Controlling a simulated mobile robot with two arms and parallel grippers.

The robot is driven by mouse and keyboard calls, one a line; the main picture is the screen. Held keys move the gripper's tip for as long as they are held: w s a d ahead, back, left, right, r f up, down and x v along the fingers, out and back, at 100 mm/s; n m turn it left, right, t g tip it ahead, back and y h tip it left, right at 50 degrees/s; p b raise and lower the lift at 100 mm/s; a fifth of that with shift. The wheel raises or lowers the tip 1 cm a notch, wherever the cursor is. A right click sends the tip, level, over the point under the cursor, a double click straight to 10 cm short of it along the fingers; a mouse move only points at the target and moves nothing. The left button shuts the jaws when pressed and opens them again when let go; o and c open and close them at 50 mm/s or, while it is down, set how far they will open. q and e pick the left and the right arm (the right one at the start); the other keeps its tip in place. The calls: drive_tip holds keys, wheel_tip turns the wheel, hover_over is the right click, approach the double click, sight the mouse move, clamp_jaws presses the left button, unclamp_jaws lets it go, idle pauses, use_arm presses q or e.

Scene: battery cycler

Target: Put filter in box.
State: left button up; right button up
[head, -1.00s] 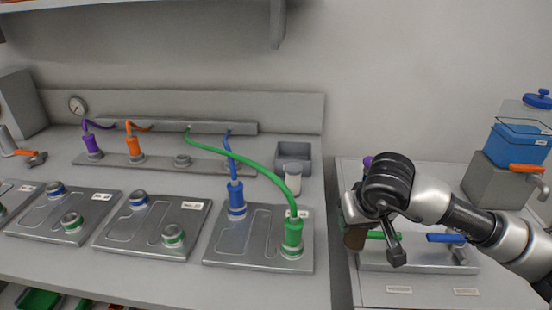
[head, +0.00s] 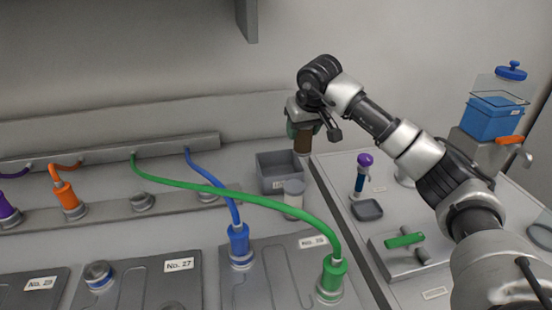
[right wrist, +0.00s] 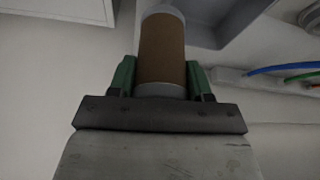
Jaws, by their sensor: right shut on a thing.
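My right gripper (head: 302,128) is shut on a brown cylindrical filter with grey ends, held close behind and to the right of the grey box. In the right wrist view the filter (right wrist: 162,50) sits between the two green fingers of the gripper (right wrist: 162,80). The open grey box (head: 281,184) stands at the back of the bench near its right edge. In the right wrist view a grey wall, likely of the box (right wrist: 222,22), shows just beyond the filter. Whether the filter overlaps the box opening is unclear. My left gripper is not in view.
A green hose (head: 240,199) arches to the plate No. 26 (head: 313,242).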

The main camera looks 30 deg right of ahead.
drive_tip(key=shift+w+a+f+p, duration=0.15)
drive_tip(key=shift+w+a+f, duration=0.15)
drive_tip(key=shift+a+f, duration=0.8)
drive_tip(key=shift+w+a+f+p, duration=0.15)
drive_tip(key=shift+w+a+f, duration=0.1)
drive_tip(key=shift+a+f, duration=0.9)
drive_tip(key=shift+w+a+f+p, duration=0.25)
drive_tip(key=shift+a+f, duration=0.4)
drive_tip(key=shift+f, duration=0.85)
drive_tip(key=shift+f, duration=0.2)
drive_tip(key=o, duration=0.9)
drive_tip(key=shift+r, duration=0.1)
drive_tip(key=shift+r, duration=0.5)
drive_tip(key=v, duration=1.1)
drive_tip(key=shift+s+r+b, duration=0.1)
drive_tip(key=shift+b, duration=0.2)
